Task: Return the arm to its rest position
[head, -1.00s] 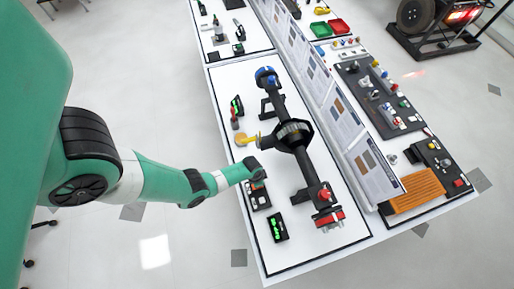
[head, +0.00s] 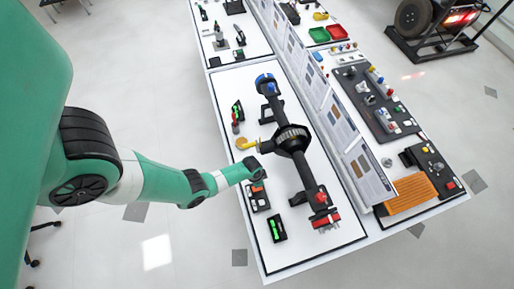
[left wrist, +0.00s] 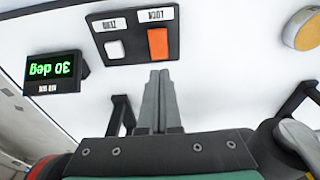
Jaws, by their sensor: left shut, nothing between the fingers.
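My left arm (head: 160,182) comes in from the left in the head view, green with black and white joints. Its wrist end is over the near left side of the white bench. In the left wrist view my left gripper (left wrist: 160,80) is shut and empty, its two grey fingers together. The fingertips point toward a dark switch panel (left wrist: 134,38) with a white and an orange button, apart from it as far as I can tell. My right gripper is not in view.
A black axle assembly (head: 308,172) lies along the bench (head: 285,255), right of my wrist. A green-lit display (head: 277,229) stands near the front; it shows "30 deg" in the left wrist view (left wrist: 55,72). Upright poster panels (head: 340,128) divide the bench.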

